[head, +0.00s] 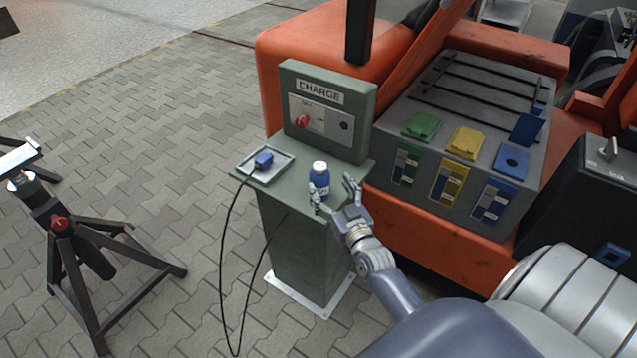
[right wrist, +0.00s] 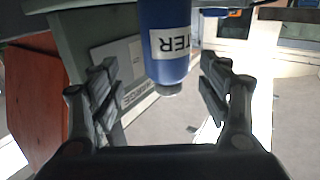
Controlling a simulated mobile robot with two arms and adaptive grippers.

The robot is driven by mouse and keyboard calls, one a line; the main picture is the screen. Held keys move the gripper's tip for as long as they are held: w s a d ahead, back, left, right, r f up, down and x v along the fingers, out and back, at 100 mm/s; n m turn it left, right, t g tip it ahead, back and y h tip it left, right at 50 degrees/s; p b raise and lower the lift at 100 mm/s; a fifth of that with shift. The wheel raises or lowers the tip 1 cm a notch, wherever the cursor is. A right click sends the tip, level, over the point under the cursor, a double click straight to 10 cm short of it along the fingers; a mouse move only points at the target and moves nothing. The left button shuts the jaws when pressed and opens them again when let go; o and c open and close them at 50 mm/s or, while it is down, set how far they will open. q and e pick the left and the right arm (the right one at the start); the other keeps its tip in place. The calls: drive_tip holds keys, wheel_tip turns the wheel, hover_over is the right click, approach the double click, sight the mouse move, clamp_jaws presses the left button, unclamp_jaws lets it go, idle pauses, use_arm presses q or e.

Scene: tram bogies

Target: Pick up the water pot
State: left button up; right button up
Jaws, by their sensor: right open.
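The water pot is a small blue bottle with a white cap (head: 319,181) and stands upright on the shelf of the green charge post (head: 319,250). In the right wrist view the blue pot (right wrist: 165,45) shows a white label reading "TER" and lies between the two fingers. My right gripper (head: 334,191) is open, with one finger close to the pot's lower front and the other to its right. In the right wrist view the right gripper (right wrist: 158,95) shows gaps on both sides of the pot. My left gripper is not in view.
A grey tray (head: 284,161) with a blue plug (head: 264,159) and black cable sits left of the pot. The charge panel (head: 322,112) rises behind it. An orange vehicle (head: 440,225) stands to the right, and a dark tripod stand (head: 75,250) on the left.

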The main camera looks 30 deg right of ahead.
sight(324, 185)
drive_tip(key=shift+w+a, duration=0.1)
drive_tip(key=shift+w, duration=0.5)
drive_tip(key=w, duration=0.4)
drive_tip(key=shift+w+d+f, duration=0.2)
drive_tip(key=shift+w+f, duration=0.05)
drive_tip(key=shift+f, duration=0.05)
drive_tip(key=shift+s, duration=0.1)
drive_tip(key=shift+c, duration=0.8)
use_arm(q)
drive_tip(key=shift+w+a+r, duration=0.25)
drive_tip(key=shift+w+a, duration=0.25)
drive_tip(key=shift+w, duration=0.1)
use_arm(e)
drive_tip(key=c, duration=1.1)
